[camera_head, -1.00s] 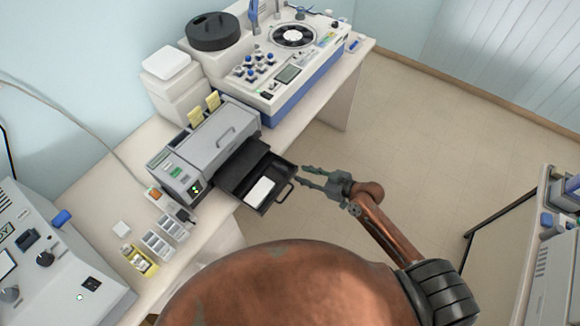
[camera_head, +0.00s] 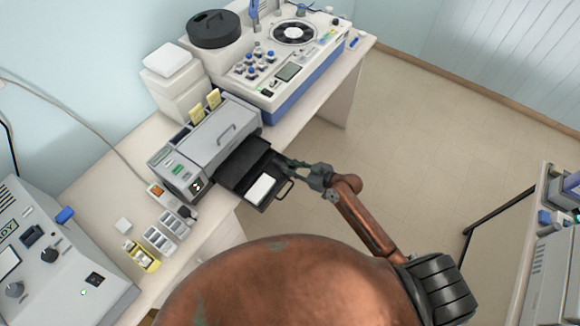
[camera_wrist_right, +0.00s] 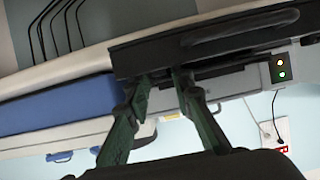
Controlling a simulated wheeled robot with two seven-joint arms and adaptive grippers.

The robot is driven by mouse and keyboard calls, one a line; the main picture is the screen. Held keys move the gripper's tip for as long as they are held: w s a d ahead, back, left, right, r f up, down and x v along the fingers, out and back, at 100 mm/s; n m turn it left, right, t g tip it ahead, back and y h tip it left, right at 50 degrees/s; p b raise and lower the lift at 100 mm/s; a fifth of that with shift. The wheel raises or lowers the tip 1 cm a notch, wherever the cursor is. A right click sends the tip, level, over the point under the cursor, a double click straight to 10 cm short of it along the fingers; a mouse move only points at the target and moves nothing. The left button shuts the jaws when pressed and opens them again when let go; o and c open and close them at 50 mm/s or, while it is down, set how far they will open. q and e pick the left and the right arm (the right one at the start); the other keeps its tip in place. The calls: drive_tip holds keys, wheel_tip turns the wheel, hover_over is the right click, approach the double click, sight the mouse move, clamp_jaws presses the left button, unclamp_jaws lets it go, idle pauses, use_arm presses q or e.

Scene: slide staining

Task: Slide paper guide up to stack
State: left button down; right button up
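A grey printer-like machine (camera_head: 212,140) stands on the bench with its black tray (camera_head: 232,180) pulled out at the front. A white paper stack (camera_head: 262,188) lies in the tray. I cannot make out the paper guide separately from the dark tray. My right gripper (camera_head: 284,162) is at the tray's right side, its fingertips close to or over that edge; contact is unclear. My left gripper is not in view.
A blue and white instrument (camera_head: 285,70) stands behind the machine. Small white racks (camera_head: 160,238) and a yellow-labelled bottle (camera_head: 142,257) stand in front of it. A control box (camera_head: 50,250) is at the lower left. Open floor (camera_head: 430,140) lies to the right.

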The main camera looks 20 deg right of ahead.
clamp_jaws()
idle(0.3)
drive_tip(key=shift+s+a+r+p, duration=0.1)
drive_tip(key=shift+s+a+p, duration=0.6)
drive_tip(key=shift+s+a, duration=0.45)
drive_tip(key=shift+w+a, duration=0.1)
drive_tip(key=shift+w, duration=0.1)
drive_tip(key=shift+o, duration=1.4)
unclamp_jaws()
